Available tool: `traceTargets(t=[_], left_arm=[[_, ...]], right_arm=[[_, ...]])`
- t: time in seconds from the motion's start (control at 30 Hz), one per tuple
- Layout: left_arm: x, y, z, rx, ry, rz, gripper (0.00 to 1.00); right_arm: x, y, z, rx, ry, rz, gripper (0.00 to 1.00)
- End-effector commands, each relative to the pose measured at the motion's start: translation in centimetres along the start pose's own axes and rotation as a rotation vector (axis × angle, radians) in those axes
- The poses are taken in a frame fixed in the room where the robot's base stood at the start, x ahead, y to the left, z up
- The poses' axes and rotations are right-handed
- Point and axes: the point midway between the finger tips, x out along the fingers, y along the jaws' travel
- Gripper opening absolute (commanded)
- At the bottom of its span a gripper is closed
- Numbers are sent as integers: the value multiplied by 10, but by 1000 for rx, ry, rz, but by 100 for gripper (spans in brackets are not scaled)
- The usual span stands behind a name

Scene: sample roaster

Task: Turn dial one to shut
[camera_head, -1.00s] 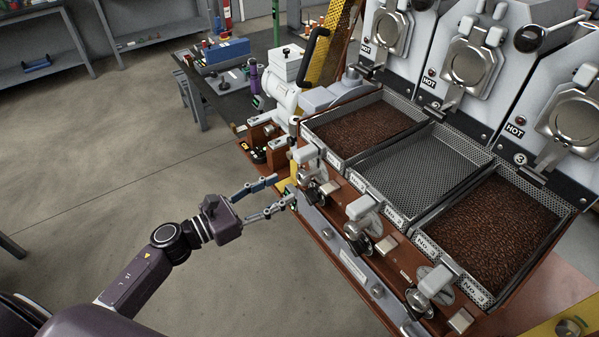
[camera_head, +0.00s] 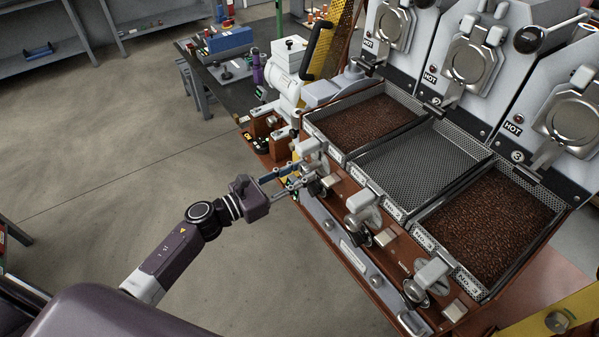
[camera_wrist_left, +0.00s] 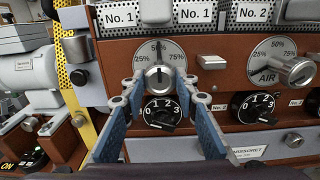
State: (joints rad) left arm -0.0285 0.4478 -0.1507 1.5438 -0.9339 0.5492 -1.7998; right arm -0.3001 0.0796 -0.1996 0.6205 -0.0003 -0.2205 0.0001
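Dial one is the round grey dial (camera_wrist_left: 146,52) on the brown panel below the No. 1 labels, marked 25%, 50% and 75%. Its knob (camera_wrist_left: 158,77) seems to point up, near 50%. My left gripper (camera_wrist_left: 160,88) is open, its blue-padded fingers on either side of the knob; I cannot tell whether they touch it. In the head view, my left gripper (camera_head: 304,174) reaches the panel's left end and partly hides dial one. My right gripper is not in view.
A black 0-to-3 knob (camera_wrist_left: 162,113) sits just below dial one, between my fingers. The AIR dial (camera_wrist_left: 268,58) of No. 2 is to the right. Sample trays (camera_head: 400,165) lie behind the panel. A yellow perforated post (camera_wrist_left: 88,85) stands left. Open floor (camera_head: 110,140) lies left.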

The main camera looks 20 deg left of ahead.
Motion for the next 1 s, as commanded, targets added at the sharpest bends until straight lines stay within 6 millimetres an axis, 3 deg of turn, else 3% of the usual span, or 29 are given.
traceTargets(t=[0.13, 0.47, 1.0], left_arm=[[0, 0, 0, 0, 0, 0, 3], [0, 0, 0, -51, 0, 0, 3], [0, -1, 0, -479, 2, 0, 3]], right_arm=[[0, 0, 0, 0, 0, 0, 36], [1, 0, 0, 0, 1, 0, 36], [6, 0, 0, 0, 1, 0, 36]])
